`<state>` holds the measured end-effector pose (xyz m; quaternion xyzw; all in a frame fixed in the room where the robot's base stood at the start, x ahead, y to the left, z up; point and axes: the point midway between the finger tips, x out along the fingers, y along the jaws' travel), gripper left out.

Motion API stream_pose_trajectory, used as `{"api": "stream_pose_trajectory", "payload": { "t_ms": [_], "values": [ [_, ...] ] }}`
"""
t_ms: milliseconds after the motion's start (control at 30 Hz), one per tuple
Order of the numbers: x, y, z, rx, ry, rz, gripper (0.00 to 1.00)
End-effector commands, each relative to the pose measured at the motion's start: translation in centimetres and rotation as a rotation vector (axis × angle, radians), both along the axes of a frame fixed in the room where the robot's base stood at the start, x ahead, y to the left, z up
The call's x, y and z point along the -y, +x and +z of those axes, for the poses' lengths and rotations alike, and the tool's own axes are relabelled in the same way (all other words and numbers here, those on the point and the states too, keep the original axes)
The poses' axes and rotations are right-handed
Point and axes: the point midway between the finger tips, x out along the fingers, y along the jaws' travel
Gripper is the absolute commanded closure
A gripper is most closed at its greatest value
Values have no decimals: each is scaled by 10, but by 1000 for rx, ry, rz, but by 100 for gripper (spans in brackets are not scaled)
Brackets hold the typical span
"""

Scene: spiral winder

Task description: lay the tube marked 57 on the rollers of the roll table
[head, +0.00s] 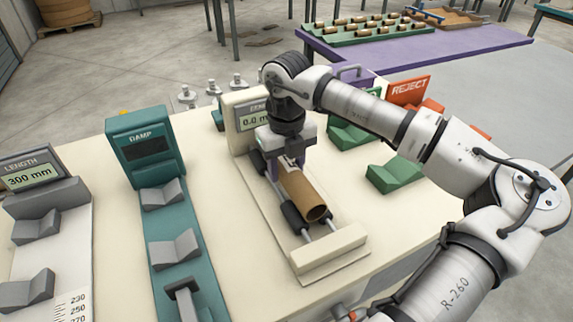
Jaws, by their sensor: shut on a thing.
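A brown cardboard tube (303,194) lies lengthwise at the dark rollers (293,214) of the roll table (328,252), its open end towards the front. Whether it rests on both rollers or hangs just above them I cannot tell. No number shows on the tube, so I cannot read a 57. My gripper (287,167) points down and is shut on the tube's far part; the fingertips are partly hidden. The roll table's display (256,119) behind the gripper reads 0.0, partly covered by my arm.
Left stand a teal DAMP station (149,150) with grey V-blocks and a LENGTH gauge (33,176) reading 300 mm. Right are green V-blocks (396,173) and an orange REJECT holder (409,91). A purple table (430,58) behind bears a green rack (372,30) of several tubes.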

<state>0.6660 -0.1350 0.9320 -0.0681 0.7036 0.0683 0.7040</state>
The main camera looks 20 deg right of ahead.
Motion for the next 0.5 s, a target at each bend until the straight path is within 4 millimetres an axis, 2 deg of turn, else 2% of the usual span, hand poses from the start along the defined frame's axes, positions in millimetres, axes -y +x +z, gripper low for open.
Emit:
{"api": "stream_pose_trajectory", "payload": {
  "t_ms": [67,100,267,500],
  "values": [
    [0,0,1,0,0,0,79],
    [0,0,1,0,0,0,53],
    [0,0,1,0,0,0,32],
    [0,0,0,0,0,0,30]
  ]
}}
